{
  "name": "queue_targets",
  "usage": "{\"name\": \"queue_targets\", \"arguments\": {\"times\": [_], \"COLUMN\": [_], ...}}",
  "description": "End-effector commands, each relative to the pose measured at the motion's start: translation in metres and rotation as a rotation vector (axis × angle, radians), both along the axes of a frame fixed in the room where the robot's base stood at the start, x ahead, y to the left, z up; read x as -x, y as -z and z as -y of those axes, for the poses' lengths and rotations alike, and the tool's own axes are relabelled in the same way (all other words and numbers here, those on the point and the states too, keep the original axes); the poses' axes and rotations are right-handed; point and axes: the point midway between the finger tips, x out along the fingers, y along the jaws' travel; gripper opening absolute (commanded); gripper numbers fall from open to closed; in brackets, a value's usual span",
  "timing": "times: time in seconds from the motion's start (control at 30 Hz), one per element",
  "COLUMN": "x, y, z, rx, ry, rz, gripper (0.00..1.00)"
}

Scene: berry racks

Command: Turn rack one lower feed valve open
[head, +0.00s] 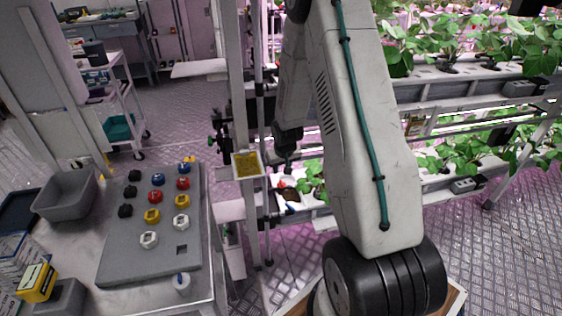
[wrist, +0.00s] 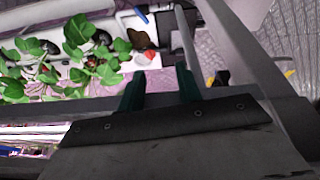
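My gripper (wrist: 160,84) is open in the wrist view, its two dark green fingers apart with nothing seen between them. In the head view my arm reaches down beside the rack post, and the fingers are too small to make out. A small red and white part (wrist: 147,57) lies just beyond the fingertips, by the end of the lower white plant channel (wrist: 115,62). A similar red part shows in the head view (head: 281,184). I cannot tell whether it is the lower feed valve. Dark green knobs (head: 212,141) stick out left of the rack post.
A grey board (head: 125,262) with coloured knobs lies on the metal table at left, beside a grey bin (head: 66,196). A yellow tag (head: 247,165) hangs on the rack post (head: 238,110). Leafy plants (wrist: 95,55) crowd the channel. A rail crosses near my fingers.

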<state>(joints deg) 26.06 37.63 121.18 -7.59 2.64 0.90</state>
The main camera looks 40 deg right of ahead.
Motion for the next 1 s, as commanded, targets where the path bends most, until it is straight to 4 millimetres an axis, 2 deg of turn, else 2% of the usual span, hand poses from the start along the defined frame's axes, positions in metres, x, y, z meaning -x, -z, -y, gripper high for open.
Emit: {"name": "queue_targets", "arguments": {"times": [0.1,0.3,0.5,0.87,0.97,1.0], "x": [0.0,0.002,0.004,0.004,0.005,0.006], "y": [-0.022,-0.047,-0.056,-0.059,-0.07,-0.08], "z": [-0.009,-0.02,-0.025,-0.026,-0.032,-0.036], "rx": [0.001,0.0,-0.001,-0.001,0.0,0.002], "ry": [-0.012,-0.023,-0.028,-0.029,-0.036,-0.04], "rz": [-0.005,-0.016,-0.021,-0.021,-0.022,-0.024], "gripper": [0.35,0.35,0.35,0.35,0.35,0.35]}}
